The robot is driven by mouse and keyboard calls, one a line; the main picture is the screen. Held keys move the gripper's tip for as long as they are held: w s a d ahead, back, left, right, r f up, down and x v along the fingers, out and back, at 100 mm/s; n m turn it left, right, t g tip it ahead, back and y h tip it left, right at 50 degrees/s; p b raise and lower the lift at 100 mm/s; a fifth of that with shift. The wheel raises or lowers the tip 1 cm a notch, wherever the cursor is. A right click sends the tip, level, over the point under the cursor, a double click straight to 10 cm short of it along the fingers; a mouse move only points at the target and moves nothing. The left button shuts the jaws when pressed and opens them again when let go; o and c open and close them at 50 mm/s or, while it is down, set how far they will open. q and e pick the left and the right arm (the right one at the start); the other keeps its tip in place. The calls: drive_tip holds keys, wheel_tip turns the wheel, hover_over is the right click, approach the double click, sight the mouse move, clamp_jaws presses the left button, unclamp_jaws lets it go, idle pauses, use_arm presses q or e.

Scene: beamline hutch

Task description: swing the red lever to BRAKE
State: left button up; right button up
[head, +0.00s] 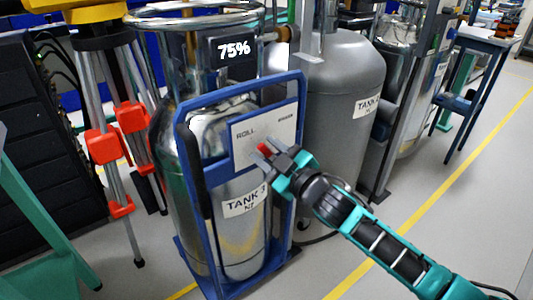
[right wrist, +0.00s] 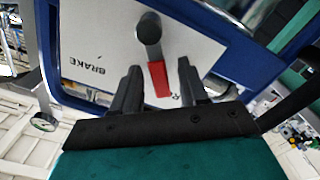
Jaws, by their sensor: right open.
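The red lever (head: 264,148) is on a white plate (head: 243,150) on the blue cart frame around TANK 3. In the right wrist view the lever's red handle (right wrist: 159,78) hangs from a dark round pivot. The word BRAKE (right wrist: 86,66) is printed upside down to the left of the pivot there. My left gripper is not in view.
The silver TANK 3 (head: 225,235) stands in the blue frame (head: 190,185). A grey tank (head: 345,75) stands behind to the right. A tripod with red clamps (head: 104,146) is at left. The floor at right is clear, with a yellow line (head: 440,180).

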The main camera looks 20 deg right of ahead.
drive_tip(key=shift+w+a, duration=0.15)
drive_tip(key=shift+w, duration=0.15)
drive_tip(key=shift+c, duration=0.2)
clamp_jaws()
idle(0.3)
